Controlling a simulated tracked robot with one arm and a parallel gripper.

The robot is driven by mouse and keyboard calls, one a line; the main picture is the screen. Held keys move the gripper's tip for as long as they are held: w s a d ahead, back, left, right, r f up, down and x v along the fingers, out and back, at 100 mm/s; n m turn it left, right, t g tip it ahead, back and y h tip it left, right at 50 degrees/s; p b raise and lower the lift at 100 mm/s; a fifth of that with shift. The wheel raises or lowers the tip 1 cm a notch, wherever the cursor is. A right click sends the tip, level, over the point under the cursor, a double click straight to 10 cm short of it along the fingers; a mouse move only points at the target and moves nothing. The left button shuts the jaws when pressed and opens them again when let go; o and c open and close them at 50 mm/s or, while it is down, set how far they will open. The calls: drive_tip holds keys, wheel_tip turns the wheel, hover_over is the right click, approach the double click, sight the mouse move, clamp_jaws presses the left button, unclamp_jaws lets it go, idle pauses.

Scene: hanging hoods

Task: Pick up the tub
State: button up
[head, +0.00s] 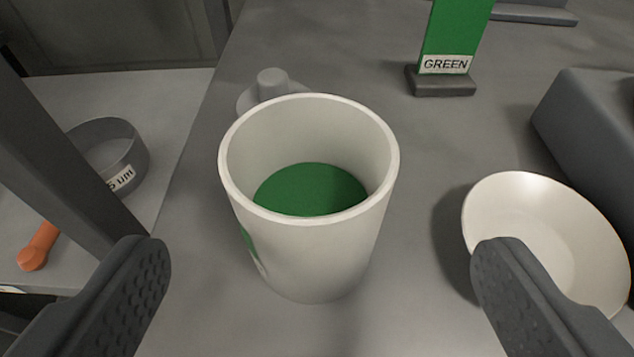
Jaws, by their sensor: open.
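A white cylindrical tub (318,250) stands upright on the grey surface in the middle of the head view. It is open at the top, and a green layer shows inside it. Part of a green marking shows on its left side. My gripper (320,265) is open, with one dark, studded finger at the lower left and the other at the lower right. The tub stands between and beyond the fingertips, and neither finger appears to touch it. The tub's far base is hidden.
A shallow white bowl (535,225) lies at the right, partly behind my right finger. A green sign (452,40) reading "GREEN" stands at the back. A grey knobbed lid (270,85) sits behind the tub. A dark grey block (590,120) is at the right edge. A sieve-like ring (125,160) and an orange-handled tool (38,245) lie left.

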sight(311, 153)
drive_tip(key=shift+b+x, duration=0.65)
drive_tip(key=shift+x, duration=3)
drive_tip(key=shift+a, duration=0.2)
drive_tip(key=c, duration=0.9)
